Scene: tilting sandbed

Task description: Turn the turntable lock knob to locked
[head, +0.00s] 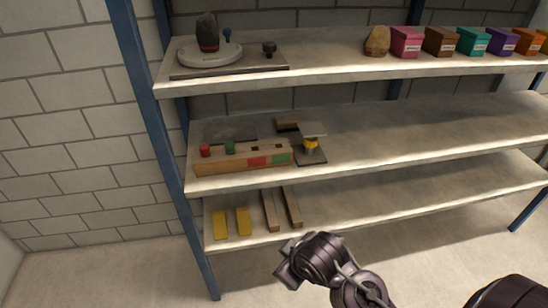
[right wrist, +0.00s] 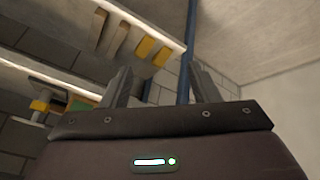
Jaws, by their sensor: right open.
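The turntable (head: 210,55) is a pale round disc on a grey base board (head: 240,66) at the left end of the top shelf. A dark rounded stone (head: 207,32) stands on it. A small blue knob (head: 227,35) rises at the disc's right edge, and a black knob (head: 269,48) stands on the board's right part. I cannot tell from their look which is the lock knob or how it is set. My right gripper (head: 287,263) is low in front of the bottom shelf, well below the turntable. Its fingers are apart and empty in the right wrist view (right wrist: 162,80).
The middle shelf (head: 420,135) holds a wooden block with coloured pegs (head: 240,158) and a yellow-banded stand (head: 310,146). Yellow blocks (head: 243,221) and wooden strips (head: 270,211) lie on the bottom shelf. A tan stone (head: 377,41) and several coloured boxes (head: 406,42) stand top right. A blue post (head: 150,120) bounds the left.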

